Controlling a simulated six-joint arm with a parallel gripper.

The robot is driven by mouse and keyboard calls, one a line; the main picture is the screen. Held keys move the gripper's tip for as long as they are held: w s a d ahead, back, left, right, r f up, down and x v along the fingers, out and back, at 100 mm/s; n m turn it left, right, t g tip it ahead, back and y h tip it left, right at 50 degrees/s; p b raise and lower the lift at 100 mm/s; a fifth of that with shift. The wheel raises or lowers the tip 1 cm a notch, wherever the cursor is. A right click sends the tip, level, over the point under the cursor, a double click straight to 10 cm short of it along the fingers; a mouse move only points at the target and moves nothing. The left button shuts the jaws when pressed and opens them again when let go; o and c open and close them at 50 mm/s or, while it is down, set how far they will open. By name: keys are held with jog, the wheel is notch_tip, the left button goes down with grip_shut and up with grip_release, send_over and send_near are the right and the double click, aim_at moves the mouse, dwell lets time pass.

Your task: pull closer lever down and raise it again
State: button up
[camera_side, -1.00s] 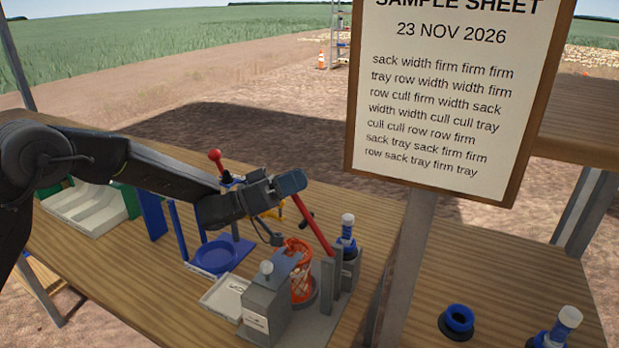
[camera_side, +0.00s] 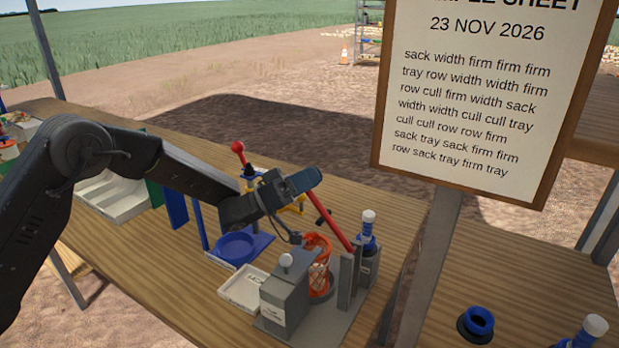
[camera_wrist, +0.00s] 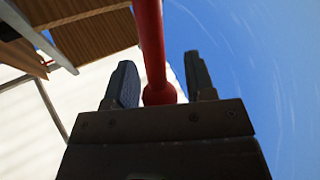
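A red lever (camera_side: 336,221) slants up from a grey bracketed station at the right end of the bench. My gripper (camera_side: 306,182) is at the lever's upper end. In the wrist view the red lever (camera_wrist: 152,50) runs between the two fingers of my gripper (camera_wrist: 161,82), with a narrow gap on each side, so the fingers look open around it. A second lever with a red ball knob (camera_side: 238,147) stands upright farther back, behind my wrist. My wrist hides part of its base.
A blue ring tray (camera_side: 236,247) and a white tray (camera_side: 240,290) lie left. A sign (camera_side: 470,110) stands behind right.

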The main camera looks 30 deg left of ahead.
jog(key=shift+o, duration=0.4)
jog(key=shift+s+a+f, duration=0.25)
jog(key=shift+a, duration=0.1)
jog(key=v, duration=1.3)
jog(key=shift+d, duration=0.1)
jog(key=shift+c, duration=0.3)
